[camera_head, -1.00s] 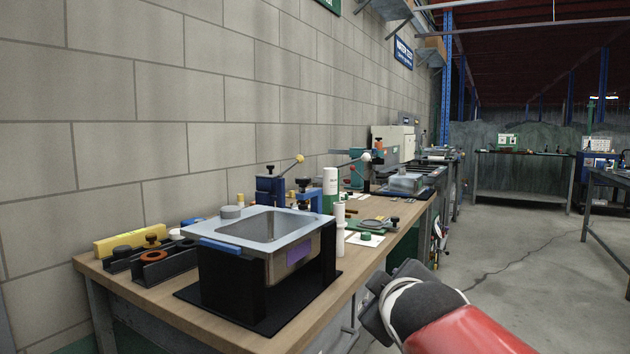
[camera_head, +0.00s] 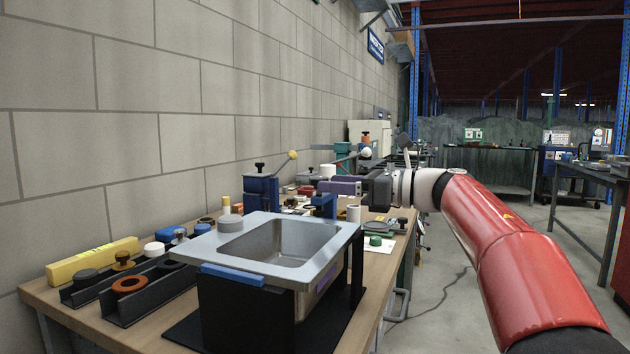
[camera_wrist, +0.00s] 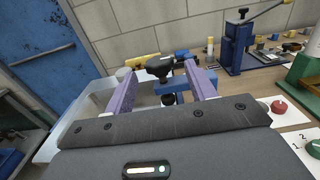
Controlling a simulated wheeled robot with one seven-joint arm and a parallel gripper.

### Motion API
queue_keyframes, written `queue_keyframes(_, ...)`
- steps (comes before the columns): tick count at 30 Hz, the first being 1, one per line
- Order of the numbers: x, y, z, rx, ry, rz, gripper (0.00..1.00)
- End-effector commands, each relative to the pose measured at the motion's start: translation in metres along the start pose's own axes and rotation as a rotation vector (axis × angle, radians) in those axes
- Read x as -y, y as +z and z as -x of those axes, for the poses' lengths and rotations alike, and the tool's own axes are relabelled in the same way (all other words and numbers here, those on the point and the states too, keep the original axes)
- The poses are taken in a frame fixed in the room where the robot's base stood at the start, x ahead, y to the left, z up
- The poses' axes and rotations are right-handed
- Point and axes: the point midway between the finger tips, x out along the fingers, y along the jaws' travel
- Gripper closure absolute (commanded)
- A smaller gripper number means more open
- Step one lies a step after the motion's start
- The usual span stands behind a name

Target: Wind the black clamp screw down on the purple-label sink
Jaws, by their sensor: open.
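The steel sink (camera_head: 240,238) sits in a black stand at the front of the bench. A sliver of its purple label (camera_head: 326,278) shows on its right side. A blue clamp (camera_head: 323,206) stands at the sink's far rim; it also shows in the wrist view (camera_wrist: 172,86). Its black clamp screw (camera_wrist: 160,66) has a wide knob on top, seen in the wrist view between the purple fingertips. My gripper (camera_head: 326,187) reaches in from the right, level, above the clamp. The fingers are open, one on each side of the knob, with visible gaps.
A blue lever press (camera_head: 261,190) stands just behind the sink. A grey round piece (camera_head: 230,223) sits on the sink's left rim. Black holders with knobs (camera_head: 130,285) and a yellow level (camera_head: 92,262) lie at left.

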Motion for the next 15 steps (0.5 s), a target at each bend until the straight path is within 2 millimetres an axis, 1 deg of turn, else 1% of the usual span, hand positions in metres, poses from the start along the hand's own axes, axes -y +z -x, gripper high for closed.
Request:
queue_keyframes(1,-0.001,0.002,-0.010,0.000,0.004,-0.002,0.45)
queue_keyframes(3,0.000,0.002,-0.021,0.001,0.003,-0.004,0.45)
queue_keyframes(9,0.000,0.002,-0.050,0.001,0.001,-0.004,0.45)
queue_keyframes(12,0.000,0.001,-0.057,0.001,-0.001,-0.004,0.45)
queue_keyframes(15,0.000,0.001,-0.060,0.001,-0.002,-0.004,0.45)
